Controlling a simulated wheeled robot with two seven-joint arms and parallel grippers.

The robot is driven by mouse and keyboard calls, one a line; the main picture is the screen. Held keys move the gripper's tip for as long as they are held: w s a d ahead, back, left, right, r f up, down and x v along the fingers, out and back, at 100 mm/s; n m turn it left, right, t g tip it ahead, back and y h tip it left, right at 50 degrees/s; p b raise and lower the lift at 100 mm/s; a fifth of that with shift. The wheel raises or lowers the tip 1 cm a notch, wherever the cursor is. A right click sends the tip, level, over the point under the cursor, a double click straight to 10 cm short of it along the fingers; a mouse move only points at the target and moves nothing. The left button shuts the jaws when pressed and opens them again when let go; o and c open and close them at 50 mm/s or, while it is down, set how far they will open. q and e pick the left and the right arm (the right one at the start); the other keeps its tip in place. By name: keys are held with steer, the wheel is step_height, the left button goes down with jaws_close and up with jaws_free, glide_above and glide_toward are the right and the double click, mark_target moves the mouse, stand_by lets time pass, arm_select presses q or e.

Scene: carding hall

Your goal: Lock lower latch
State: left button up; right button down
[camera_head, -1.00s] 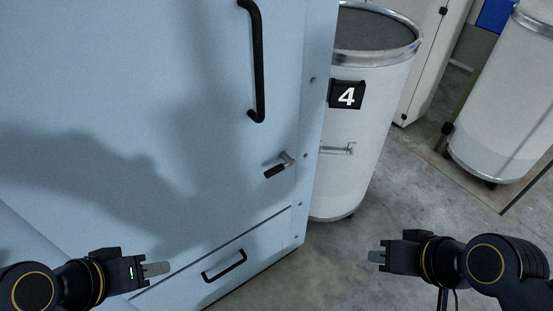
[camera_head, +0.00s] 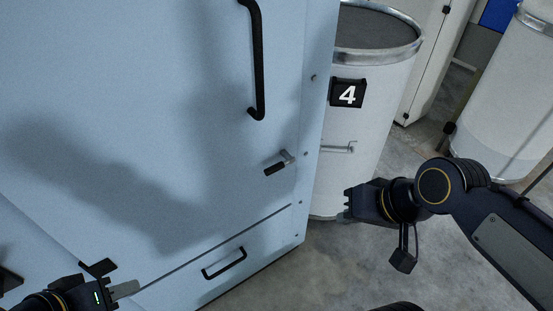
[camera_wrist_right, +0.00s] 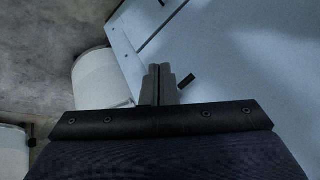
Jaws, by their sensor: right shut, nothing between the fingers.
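The lower latch (camera_head: 278,165) is a small metal lever with a black grip, low on the right side of the pale blue cabinet door (camera_head: 150,90). Its grip slants down to the left. In the right wrist view a dark grip, apparently the latch's (camera_wrist_right: 187,80), shows just right of the fingertips. My right gripper (camera_head: 343,217) is shut and empty, below and right of the latch and apart from it in the head view. Its fingers (camera_wrist_right: 160,82) lie together in the wrist view. My left gripper (camera_head: 126,289) is at the lower left, away from the latch; its opening is unclear.
A long black handle (camera_head: 257,65) stands above the latch. A drawer-like lower panel has a black handle (camera_head: 224,264). A white drum marked 4 (camera_head: 365,135) stands close beside the cabinet's right edge. Another drum (camera_head: 500,125) is farther right. Grey floor (camera_head: 310,270) is open in front.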

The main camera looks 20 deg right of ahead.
steer(key=w+r+m+g+h, duration=0.15)
steer(key=w+r+m, duration=0.3)
steer(key=w, duration=0.85)
steer(key=m+g+h, duration=0.1)
steer(key=m+g, duration=0.1)
steer(key=m, duration=0.4)
glide_above(276, 166)
steer(key=s+d, duration=0.1)
steer(key=s, duration=0.2)
steer(key=shift+s+d+f+t, duration=0.1)
steer(key=shift+f+t, duration=0.1)
steer(key=shift+t, duration=0.05)
steer(key=shift+f, duration=0.1)
steer(key=w+f, duration=0.1)
steer(key=f, duration=0.8)
steer(key=w+a+f, duration=0.1)
steer(key=f, duration=0.3)
steer(key=shift+w+f+p, duration=0.25)
steer(key=shift+w+p, duration=0.05)
steer(key=shift+p, duration=0.05)
